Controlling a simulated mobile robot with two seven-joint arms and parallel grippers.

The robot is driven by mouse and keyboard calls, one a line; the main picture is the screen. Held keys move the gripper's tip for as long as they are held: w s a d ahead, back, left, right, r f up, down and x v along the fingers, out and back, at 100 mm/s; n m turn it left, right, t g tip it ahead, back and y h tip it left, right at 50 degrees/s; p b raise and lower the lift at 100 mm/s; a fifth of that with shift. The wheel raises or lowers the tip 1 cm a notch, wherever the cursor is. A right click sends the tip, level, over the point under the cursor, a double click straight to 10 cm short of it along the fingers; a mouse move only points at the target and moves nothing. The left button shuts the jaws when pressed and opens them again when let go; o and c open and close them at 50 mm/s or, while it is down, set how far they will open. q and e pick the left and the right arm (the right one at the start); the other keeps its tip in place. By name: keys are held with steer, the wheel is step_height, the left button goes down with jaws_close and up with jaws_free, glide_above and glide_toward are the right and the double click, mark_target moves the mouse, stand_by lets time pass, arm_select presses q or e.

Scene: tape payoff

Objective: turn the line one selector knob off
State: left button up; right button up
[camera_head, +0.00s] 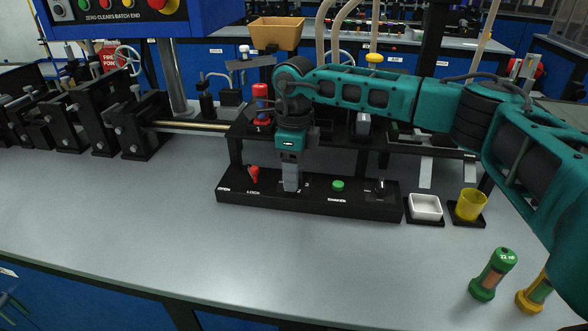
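My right arm comes in from the right, and its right gripper (291,187) points straight down at the black control panel (230,198) on the bench. My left gripper is not in view.
A white square dish (425,207) and a yellow cup (470,204) stand right of the panel. Two capped cylinders, one green (493,274) and one yellow (535,293), stand at the front right. A black rack (237,150) rises behind the panel. The bench in front is clear.

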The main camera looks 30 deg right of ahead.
steer(key=c, duration=0.9)
steer(key=shift+m, duration=0.3)
steer(key=m+p, duration=0.1)
steer(key=m, duration=0.2)
steer(key=shift+r+m+p, duration=0.1)
steer(key=shift+m+p, duration=0.2)
steer(key=shift+p, duration=0.1)
steer(key=m+p, duration=0.1)
steer(key=m, duration=0.1)
steer(key=shift+m, duration=0.4)
steer(key=shift+m+p, duration=0.3)
steer(key=shift+m, duration=0.5)
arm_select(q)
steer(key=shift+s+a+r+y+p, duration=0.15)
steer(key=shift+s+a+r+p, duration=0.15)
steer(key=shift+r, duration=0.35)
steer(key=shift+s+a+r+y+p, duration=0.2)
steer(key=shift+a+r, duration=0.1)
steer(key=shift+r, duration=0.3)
arm_select(e)
steer(key=shift+m, duration=1.6)
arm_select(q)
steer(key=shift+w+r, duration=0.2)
arm_select(e)
steer(key=o, duration=1.1)
steer(key=shift+c, duration=0.2)
